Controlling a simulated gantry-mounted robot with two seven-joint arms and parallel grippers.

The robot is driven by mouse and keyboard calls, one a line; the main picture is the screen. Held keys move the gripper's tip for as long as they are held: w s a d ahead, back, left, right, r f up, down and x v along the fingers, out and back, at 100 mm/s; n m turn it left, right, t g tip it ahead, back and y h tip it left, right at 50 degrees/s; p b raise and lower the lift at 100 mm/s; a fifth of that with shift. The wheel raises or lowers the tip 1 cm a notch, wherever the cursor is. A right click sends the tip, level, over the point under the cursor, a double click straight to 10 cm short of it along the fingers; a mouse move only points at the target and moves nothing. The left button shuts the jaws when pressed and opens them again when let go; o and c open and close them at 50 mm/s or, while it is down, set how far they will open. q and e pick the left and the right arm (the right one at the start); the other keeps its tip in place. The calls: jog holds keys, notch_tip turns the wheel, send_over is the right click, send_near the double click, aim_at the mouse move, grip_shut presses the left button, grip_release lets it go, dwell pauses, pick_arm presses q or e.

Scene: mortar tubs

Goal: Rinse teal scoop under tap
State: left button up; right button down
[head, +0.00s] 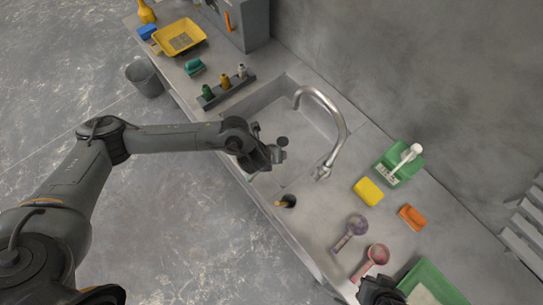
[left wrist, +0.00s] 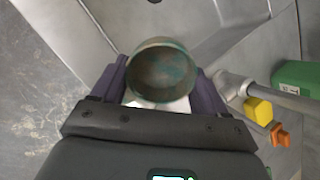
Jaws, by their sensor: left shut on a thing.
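My left gripper (head: 272,157) is over the sink basin (head: 300,125), left of the tap's spout. In the left wrist view its two fingers are shut on the teal scoop (left wrist: 163,72), which has a round bowl with brown residue inside and on its rim. In the head view the scoop is mostly hidden by the gripper. The curved metal tap (head: 335,120) stands at the basin's right side; its pipe also shows in the left wrist view (left wrist: 285,100). I cannot see any water running. My right gripper (head: 380,289) is at the bottom edge, partly cut off.
A purple scoop (head: 351,231) and a pink scoop (head: 372,259) lie on the right counter. A yellow sponge (head: 368,192), an orange block (head: 412,217) and a green tub (head: 397,166) are beyond. A bottle rack (head: 228,91) and yellow tray (head: 180,38) stand left of the basin.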

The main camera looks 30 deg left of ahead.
pick_arm(q)
jog(key=shift+w+f+b, duration=0.25)
jog(key=shift+w+b, duration=0.25)
jog(key=shift+w, duration=0.5)
jog(key=shift+w+f+b, duration=0.2)
jog(key=shift+w+b, duration=0.3)
jog(key=shift+w, duration=0.45)
pick_arm(e)
notch_tip(320, 180, down, 5)
jog(key=b, duration=0.2)
jog(key=shift+b, duration=0.35)
jog(key=shift+a+f+b, duration=0.1)
jog(key=shift+f+b, duration=1.2)
jog(key=shift+b, duration=0.05)
pick_arm(q)
jog(key=w+f, duration=0.1)
jog(key=w, duration=0.8)
jog(key=shift+w+f+b, duration=0.15)
jog(key=shift+f+b, duration=0.15)
jog(key=shift+f, duration=0.05)
pick_arm(e)
jog(key=shift+f, duration=0.3)
